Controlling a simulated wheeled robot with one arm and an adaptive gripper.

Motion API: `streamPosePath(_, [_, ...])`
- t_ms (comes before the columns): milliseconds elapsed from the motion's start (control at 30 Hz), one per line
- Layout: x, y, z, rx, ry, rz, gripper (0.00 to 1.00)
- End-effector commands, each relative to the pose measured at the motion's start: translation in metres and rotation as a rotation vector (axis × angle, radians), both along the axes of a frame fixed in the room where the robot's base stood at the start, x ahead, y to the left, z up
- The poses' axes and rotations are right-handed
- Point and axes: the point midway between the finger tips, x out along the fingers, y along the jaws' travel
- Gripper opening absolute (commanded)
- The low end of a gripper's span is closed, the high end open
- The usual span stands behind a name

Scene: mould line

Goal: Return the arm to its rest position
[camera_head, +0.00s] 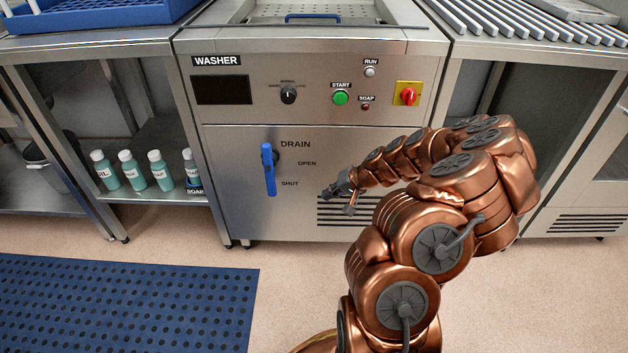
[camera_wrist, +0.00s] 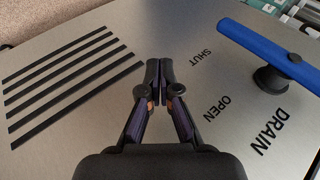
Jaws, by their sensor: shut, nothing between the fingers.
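My copper-coloured arm (camera_head: 440,215) reaches from the lower right toward the front of the washer. My gripper (camera_head: 340,191) is in front of the washer's lower panel, right of the blue drain handle (camera_head: 268,169) and apart from it. In the wrist view my gripper (camera_wrist: 159,72) has its fingertips together with nothing between them. The drain handle, a blue bar on a black pivot, also shows in the wrist view (camera_wrist: 270,52) at the upper right. In the head view the handle hangs upright, between the OPEN and SHUT labels' left side and the panel's left part.
The washer (camera_head: 235,135) carries a green START button (camera_head: 340,97), a black knob (camera_head: 289,95) and a red switch (camera_head: 407,94). Several teal bottles (camera_head: 160,171) stand on the left shelf. A blue perforated mat (camera_head: 130,305) lies on the floor. Open floor is left of my arm.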

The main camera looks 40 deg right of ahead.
Motion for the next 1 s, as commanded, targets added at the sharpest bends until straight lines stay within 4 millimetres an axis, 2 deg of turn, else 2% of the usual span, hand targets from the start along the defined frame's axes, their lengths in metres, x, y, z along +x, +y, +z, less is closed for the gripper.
streamPosePath(233, [0.001, 0.001, 0.002, 0.0, 0.0, 0.004, 0.0])
streamPosePath(367, [0.005, 0.018, 0.028, -0.003, -0.001, 0.047, 0.0])
streamPosePath(467, [0.009, 0.047, 0.07, -0.011, 0.0, 0.122, 0.0])
streamPosePath(600, [0.005, 0.104, 0.139, -0.028, 0.02, 0.27, 0.0])
streamPosePath(667, [-0.001, 0.127, 0.166, -0.04, 0.034, 0.329, 0.0])
streamPosePath(800, [-0.023, 0.175, 0.224, -0.076, 0.079, 0.459, 0.0])
streamPosePath(1000, [-0.069, 0.228, 0.297, -0.146, 0.163, 0.612, 0.0])
